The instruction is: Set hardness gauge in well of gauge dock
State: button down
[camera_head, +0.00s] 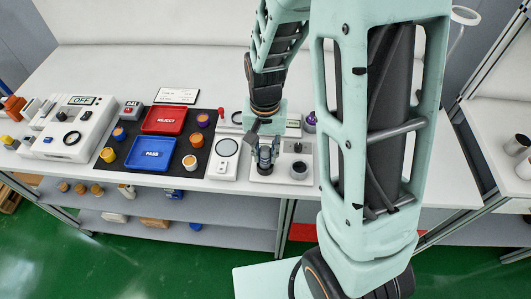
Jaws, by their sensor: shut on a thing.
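My gripper (265,148) points down over the workbench, right of the middle of the table's contents. It is shut on a small dark cylindrical thing, which I take for the hardness gauge (265,166); the fingers hide much of it. The gauge looks upright, over or on the left part of a white plate that I take for the gauge dock (283,178). A round grey piece with a dark top, perhaps a well (299,169), is on the plate's right part. I cannot tell whether the gauge touches the plate.
Left of the plate stands a white device with a round dial (226,148). A black mat holds a red REJECT tray (164,121), a blue PASS tray (152,155) and several small pots. A purple-topped bottle (310,123) stands behind the plate.

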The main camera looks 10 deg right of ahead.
jog(key=shift+f, duration=0.1)
jog(key=c, duration=1.7)
grip_release()
jog(key=shift+o, duration=0.2)
jog(key=shift+w+r, duration=0.1)
jog(key=shift+r, duration=0.5)
notch_tip(320, 180, up, 11)
jog(key=shift+r, duration=0.1)
